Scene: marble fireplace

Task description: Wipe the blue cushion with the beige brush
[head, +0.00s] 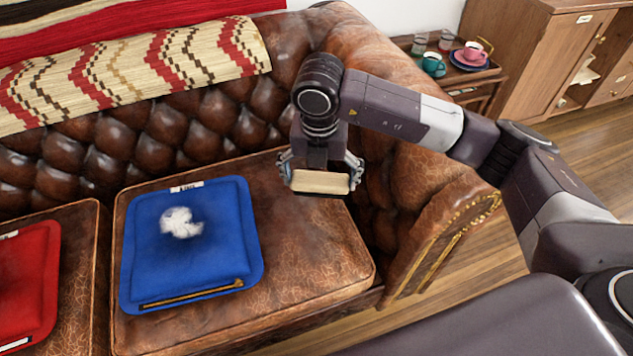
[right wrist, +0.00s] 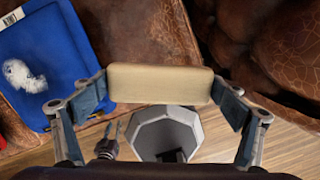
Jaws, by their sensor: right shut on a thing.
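The blue cushion (head: 190,262) lies flat on the brown leather sofa seat, with a white fluffy patch (head: 181,223) on its upper middle. It also shows at the left of the right wrist view (right wrist: 62,68), with the white patch (right wrist: 24,76). My right gripper (head: 321,178) is shut on the beige brush (head: 320,182), above the seat to the right of the cushion and apart from it. In the right wrist view the brush (right wrist: 160,84) sits crosswise between the two fingers. Its underside is hidden.
A red cushion (head: 25,280) lies on the seat at the far left. A patterned throw (head: 130,68) covers the sofa back. The sofa's right arm (head: 440,215) rises beside my right arm. A side table with cups (head: 433,64) stands behind it.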

